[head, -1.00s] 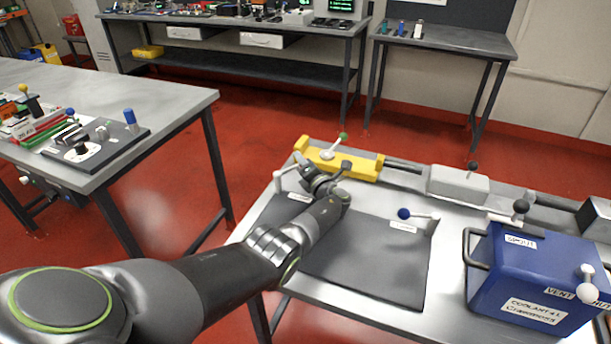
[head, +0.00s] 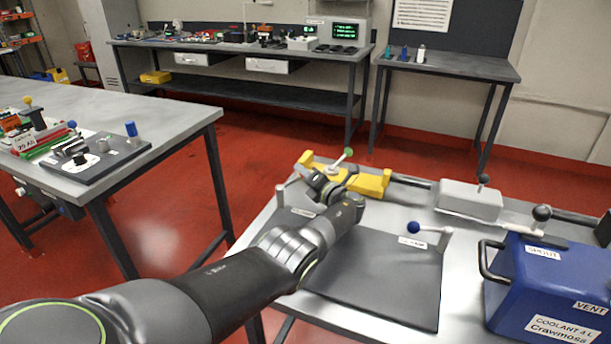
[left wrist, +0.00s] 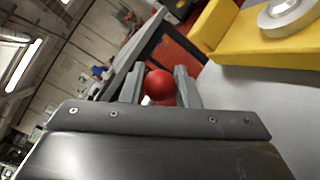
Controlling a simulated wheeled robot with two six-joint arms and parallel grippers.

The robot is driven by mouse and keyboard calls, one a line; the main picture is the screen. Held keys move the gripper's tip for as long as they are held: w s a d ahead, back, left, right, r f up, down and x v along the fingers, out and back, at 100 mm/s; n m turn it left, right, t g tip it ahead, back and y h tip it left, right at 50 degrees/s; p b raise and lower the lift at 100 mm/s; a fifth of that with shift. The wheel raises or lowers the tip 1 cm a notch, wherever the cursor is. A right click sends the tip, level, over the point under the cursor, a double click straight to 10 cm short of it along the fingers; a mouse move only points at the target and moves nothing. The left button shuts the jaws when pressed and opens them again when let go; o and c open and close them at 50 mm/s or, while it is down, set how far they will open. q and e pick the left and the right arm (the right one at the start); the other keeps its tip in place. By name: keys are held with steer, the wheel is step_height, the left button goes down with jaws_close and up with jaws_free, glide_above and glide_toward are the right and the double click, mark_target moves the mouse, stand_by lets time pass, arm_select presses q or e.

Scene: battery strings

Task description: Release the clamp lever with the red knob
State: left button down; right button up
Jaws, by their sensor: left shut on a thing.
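The red knob (left wrist: 159,84) sits between the two fingers of my left gripper (left wrist: 160,92) in the left wrist view. My left gripper (head: 312,178) is shut on it. In the head view the gripper hides the knob. The clamp's white post (head: 280,194) stands at the dark plate's back left corner, just left of the gripper. Most of the lever is hidden, so its exact angle cannot be told. A second clamp lever with a blue knob (head: 414,228) stands at the plate's back right. My right gripper is not in view.
A yellow fixture (head: 370,185) with a green-knobbed lever (head: 347,153) lies just behind the gripper. A grey block (head: 468,202) and a blue coolant box (head: 545,290) stand to the right. The dark plate (head: 385,275) is bare in front.

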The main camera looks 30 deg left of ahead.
arm_select(q)
steer(key=shift+a+r, duration=0.15)
steer(key=shift+a, duration=0.05)
steer(key=c, duration=1.5)
jaws_free()
steer(key=o, duration=0.4)
steer(key=shift+w+a+f, duration=0.1)
steer(key=shift+a+f, duration=0.05)
steer(key=shift+f, duration=0.05)
steer(key=shift+r, duration=0.1)
steer(key=shift+d, duration=0.35)
steer(key=p+v, duration=0.3)
steer(key=v, duration=0.3)
steer(key=shift+d, duration=0.2)
steer(key=p+v, duration=0.1)
steer(key=v, duration=0.9)
steer(key=shift+s+d, duration=0.2)
steer(key=shift+s, duration=0.1)
